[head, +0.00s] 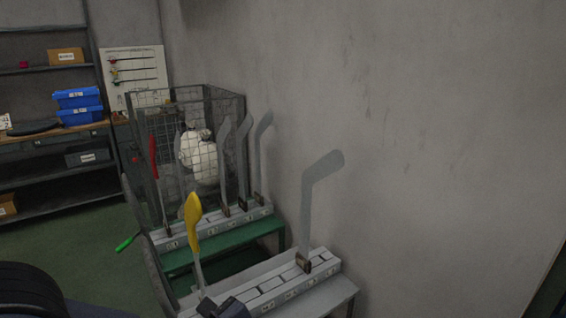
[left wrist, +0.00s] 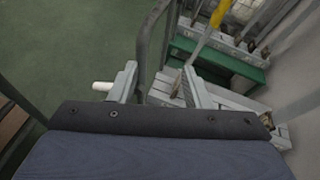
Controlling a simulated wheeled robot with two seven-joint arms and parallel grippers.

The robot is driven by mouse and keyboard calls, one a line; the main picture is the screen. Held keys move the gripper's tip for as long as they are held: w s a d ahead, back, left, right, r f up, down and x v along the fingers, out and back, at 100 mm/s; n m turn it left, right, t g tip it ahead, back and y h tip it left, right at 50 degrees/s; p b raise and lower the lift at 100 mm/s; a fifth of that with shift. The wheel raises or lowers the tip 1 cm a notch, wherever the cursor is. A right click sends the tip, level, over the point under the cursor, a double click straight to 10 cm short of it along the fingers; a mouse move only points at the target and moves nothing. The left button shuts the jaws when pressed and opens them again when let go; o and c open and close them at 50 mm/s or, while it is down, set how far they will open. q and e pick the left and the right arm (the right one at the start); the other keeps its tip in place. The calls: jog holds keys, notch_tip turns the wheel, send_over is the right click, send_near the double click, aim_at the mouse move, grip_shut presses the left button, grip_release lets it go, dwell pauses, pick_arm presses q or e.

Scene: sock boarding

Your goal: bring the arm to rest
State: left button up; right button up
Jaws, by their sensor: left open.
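My left gripper (left wrist: 158,84) is open in the left wrist view, with its two pale fingers wide apart and nothing seen between them. It points over the green floor and the near end of a white rack. A yellow sock (head: 193,213) sits on an upright board on the near rack in the head view. Its lower end also shows in the left wrist view (left wrist: 219,15), beyond the right finger. A dark rounded part of mine shows at the lower left of the head view. My right gripper is in neither view.
Bare grey boards (head: 318,185) stand on the near white rack (head: 290,284) and the far rack on a green bench (head: 232,232). A red sock (head: 153,158) stands behind. A wire cage (head: 226,105) holds white sacks (head: 203,160). Open floor (head: 85,250) lies left.

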pick_arm(q)
jog(key=s+a+f+n+g+h+p, duration=0.1)
jog(key=s+a+n+g+h+p, duration=0.15)
jog(key=s+a+n+g, duration=0.35)
jog(key=s+a+n+g+h+p, duration=0.2)
jog(key=s+a+n+h, duration=0.2)
jog(key=s+n, duration=0.4)
jog(key=s+d+r+n+t+h+p, duration=0.2)
jog(key=r+n+h, duration=0.5)
jog(key=n, duration=0.5)
jog(key=s+d+t, duration=0.1)
jog(key=s+d, duration=0.1)
jog(key=d, duration=0.1)
jog(key=shift+s+d+n+t+p, duration=0.15)
jog(key=shift+d+n+t+p, duration=0.05)
jog(key=shift+n+t+p, duration=0.2)
